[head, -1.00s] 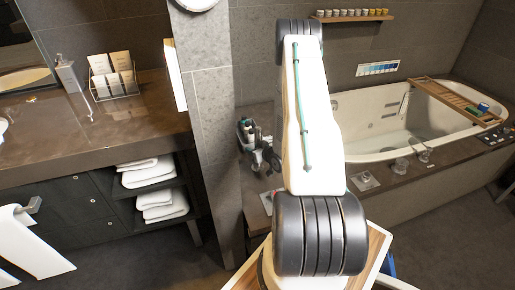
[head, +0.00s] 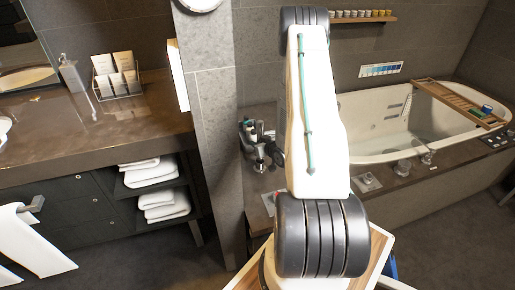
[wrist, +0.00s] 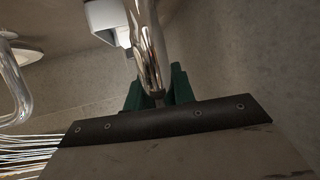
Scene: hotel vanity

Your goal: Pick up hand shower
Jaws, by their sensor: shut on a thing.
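In the wrist view my gripper (wrist: 158,88) has its green fingertips closed on a bright chrome rod, which I take to be the handle of the hand shower (wrist: 147,38). The rod runs up between the fingers and out of the top edge. The rest of it is out of view. In the head view my arm's large white link stands in the middle and hides much behind it. The gripper cannot be made out clearly there. A dark and chrome cluster (head: 262,160) shows just left of the link, too small to tell apart.
A white block (wrist: 108,20) sits beside the rod, and a curved chrome pipe (wrist: 14,88) is at the left. In the head view the bathtub (head: 375,122) with a wooden tray (head: 455,102) is at right. The vanity counter (head: 60,128) is at left, past a tiled pillar (head: 212,110).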

